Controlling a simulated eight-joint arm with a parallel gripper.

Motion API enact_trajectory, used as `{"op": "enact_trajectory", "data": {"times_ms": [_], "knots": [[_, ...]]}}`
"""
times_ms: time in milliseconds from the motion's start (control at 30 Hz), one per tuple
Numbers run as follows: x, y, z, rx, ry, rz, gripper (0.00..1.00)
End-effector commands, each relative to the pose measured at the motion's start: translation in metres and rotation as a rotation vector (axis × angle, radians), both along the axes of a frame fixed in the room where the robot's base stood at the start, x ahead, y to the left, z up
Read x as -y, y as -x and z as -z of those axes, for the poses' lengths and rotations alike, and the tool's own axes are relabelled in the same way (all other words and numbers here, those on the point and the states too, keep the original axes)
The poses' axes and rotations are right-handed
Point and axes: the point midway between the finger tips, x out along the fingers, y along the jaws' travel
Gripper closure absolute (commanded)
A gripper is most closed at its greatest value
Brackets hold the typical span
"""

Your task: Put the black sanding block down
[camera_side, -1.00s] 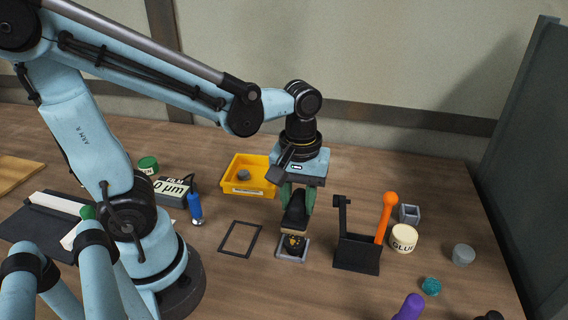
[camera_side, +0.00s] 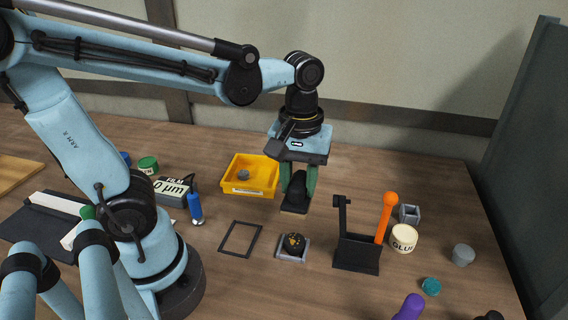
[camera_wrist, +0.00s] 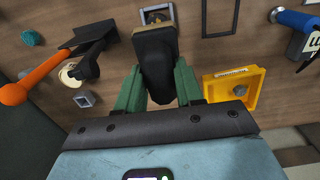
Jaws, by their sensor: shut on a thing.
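The black sanding block (camera_side: 296,190) is held in the air between the green fingers of my gripper (camera_side: 299,182). In the wrist view the block (camera_wrist: 156,52) sits between the two fingers of my gripper (camera_wrist: 158,88), with its dark rounded body towards the camera. A small square grey holder (camera_side: 292,248) with a dark and orange piece on it stands on the table below and in front of the block. The block is clear of it.
A yellow tray (camera_side: 262,190) with a grey lump lies left of the gripper. A black thin frame (camera_side: 240,238) lies flat on the table. A black caddy (camera_side: 357,254) with an orange-handled tool (camera_side: 387,215) and a glue pot (camera_side: 403,238) stand to the right. Bare table lies between.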

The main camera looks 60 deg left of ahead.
Motion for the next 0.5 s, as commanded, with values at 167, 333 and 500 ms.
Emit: {"op": "enact_trajectory", "data": {"times_ms": [167,333,500], "knots": [[-0.002,-0.005,-0.001,0.001,-0.001,-0.001,0.97],[-0.013,-0.031,-0.004,0.004,-0.002,-0.004,0.97],[-0.034,-0.069,-0.003,0.008,-0.005,-0.004,0.97]]}}
